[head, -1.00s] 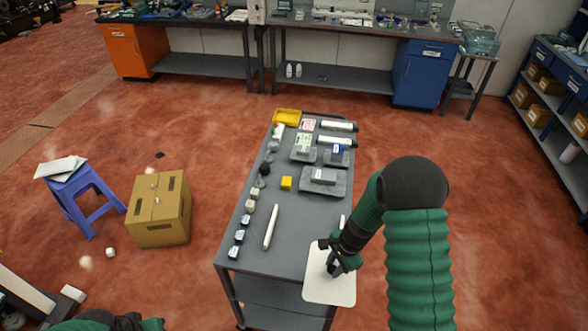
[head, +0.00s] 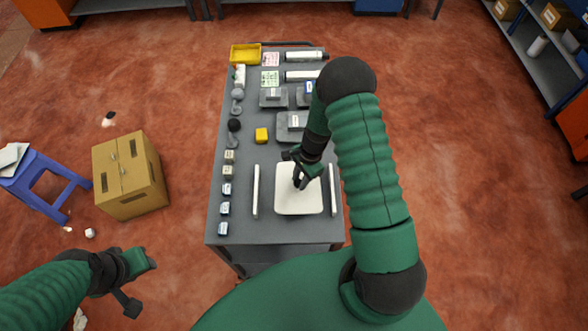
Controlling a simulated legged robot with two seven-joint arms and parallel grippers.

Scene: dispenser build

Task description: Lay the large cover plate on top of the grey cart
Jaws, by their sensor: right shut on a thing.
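The white cover plate (head: 299,203), a flat panel with rounded corners, is over the near part of the grey cart (head: 238,240). My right gripper (head: 299,182) is shut on the plate near its middle. The plate lies between two long white bars, the left bar (head: 256,190) and the right bar (head: 333,190). I cannot tell whether the plate touches the cart top or hangs just above it. My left gripper (head: 139,280) is open and empty over the floor, left of the cart.
Several small labelled blocks (head: 226,189) line the cart's left edge. A yellow block (head: 262,135), grey fixtures (head: 291,126) and a yellow tray (head: 245,54) are farther back. A cardboard box (head: 130,177) and blue stool (head: 48,187) stand on the floor to the left.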

